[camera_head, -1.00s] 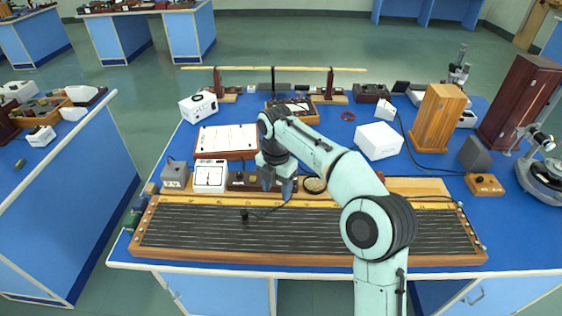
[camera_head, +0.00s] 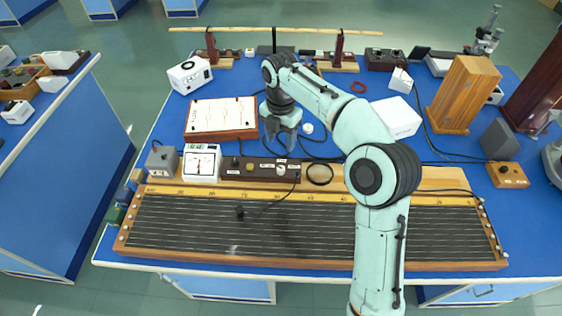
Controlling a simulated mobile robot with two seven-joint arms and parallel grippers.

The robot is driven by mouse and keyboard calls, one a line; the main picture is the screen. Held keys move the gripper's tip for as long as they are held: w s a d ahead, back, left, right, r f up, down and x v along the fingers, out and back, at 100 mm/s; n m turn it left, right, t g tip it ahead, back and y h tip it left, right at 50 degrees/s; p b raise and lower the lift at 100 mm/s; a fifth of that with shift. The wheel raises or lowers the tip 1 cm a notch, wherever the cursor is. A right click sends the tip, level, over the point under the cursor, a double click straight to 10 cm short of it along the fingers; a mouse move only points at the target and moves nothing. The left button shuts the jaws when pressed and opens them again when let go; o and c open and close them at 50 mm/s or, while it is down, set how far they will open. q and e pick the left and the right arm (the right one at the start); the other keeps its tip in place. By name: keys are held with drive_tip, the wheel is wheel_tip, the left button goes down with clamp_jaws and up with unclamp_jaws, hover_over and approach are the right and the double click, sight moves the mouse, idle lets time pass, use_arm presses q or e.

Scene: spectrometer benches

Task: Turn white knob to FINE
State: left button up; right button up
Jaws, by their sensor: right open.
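A small white knob (camera_head: 281,169) shows on a long dark brown box (camera_head: 245,172) with small pale labels, behind the wire board. The labels are too small to read, so I cannot tell the knob's setting. My right gripper (camera_head: 279,150) points down just behind the box, near the knob in the picture. It is open, with nothing seen between its fingers, and appears apart from the knob. My left gripper is not in view.
The long wire board (camera_head: 160,225) lies in front.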

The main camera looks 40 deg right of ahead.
sight(281, 168)
wheel_tip(281, 168, down, 10)
drive_tip(key=shift+f+b, duration=0.15)
drive_tip(key=shift+b, duration=0.8)
drive_tip(key=shift+f, duration=0.8)
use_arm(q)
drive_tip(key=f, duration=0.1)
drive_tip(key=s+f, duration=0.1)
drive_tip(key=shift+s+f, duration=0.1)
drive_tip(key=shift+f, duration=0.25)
use_arm(e)
clamp_jaws()
